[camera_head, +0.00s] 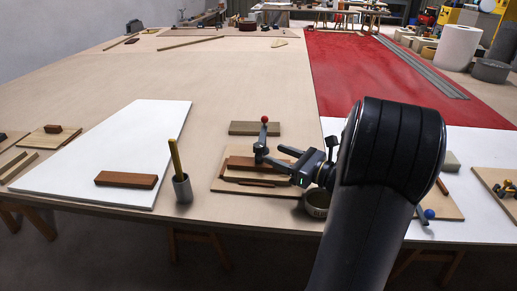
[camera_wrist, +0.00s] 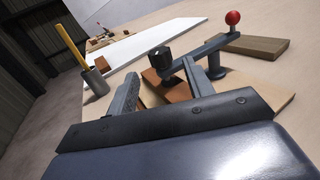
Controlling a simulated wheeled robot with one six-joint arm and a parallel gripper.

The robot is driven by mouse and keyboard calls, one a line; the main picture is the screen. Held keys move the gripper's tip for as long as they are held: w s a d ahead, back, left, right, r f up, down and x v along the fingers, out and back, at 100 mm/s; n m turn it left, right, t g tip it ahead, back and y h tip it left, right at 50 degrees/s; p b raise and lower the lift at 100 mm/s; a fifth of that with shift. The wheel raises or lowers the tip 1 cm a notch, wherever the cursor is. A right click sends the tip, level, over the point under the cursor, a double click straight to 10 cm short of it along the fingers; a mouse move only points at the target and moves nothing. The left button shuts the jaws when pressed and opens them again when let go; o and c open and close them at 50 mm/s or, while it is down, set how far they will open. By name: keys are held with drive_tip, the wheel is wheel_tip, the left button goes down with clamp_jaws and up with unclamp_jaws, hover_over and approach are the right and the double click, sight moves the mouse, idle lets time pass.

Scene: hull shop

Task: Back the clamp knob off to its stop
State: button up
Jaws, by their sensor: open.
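The clamp knob (camera_wrist: 160,58) is a dark faceted knob on a short stem, seen in the wrist view above a brown wooden block (camera_wrist: 158,82). The clamp's grey arm (camera_wrist: 203,47) runs right from near it to a post with a red ball (camera_wrist: 232,17) on a lever. My gripper (camera_wrist: 161,68) is open, with one finger on each side of the knob in the picture. I cannot tell whether a finger touches it. In the head view my gripper (camera_head: 274,158) is over the board.
The clamp stands on a wooden board (camera_head: 228,186) at the table's front edge. A grey cup (camera_head: 182,189) with a yellow pencil stands to its left. A bowl (camera_head: 317,205) sits under my wrist. A grey-brown block (camera_head: 255,128) lies behind. The table beyond is mostly clear.

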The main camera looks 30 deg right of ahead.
sight(258, 144)
drive_tip(key=x, duration=0.7)
drive_tip(key=shift+w, duration=0.15)
drive_tip(key=c, duration=1)
drive_tip(key=shift+o, duration=0.2)
drive_tip(key=shift+f+y+b, duration=0.1)
drive_tip(key=shift+y+b, duration=0.2)
drive_tip(key=shift+b, duration=0.25)
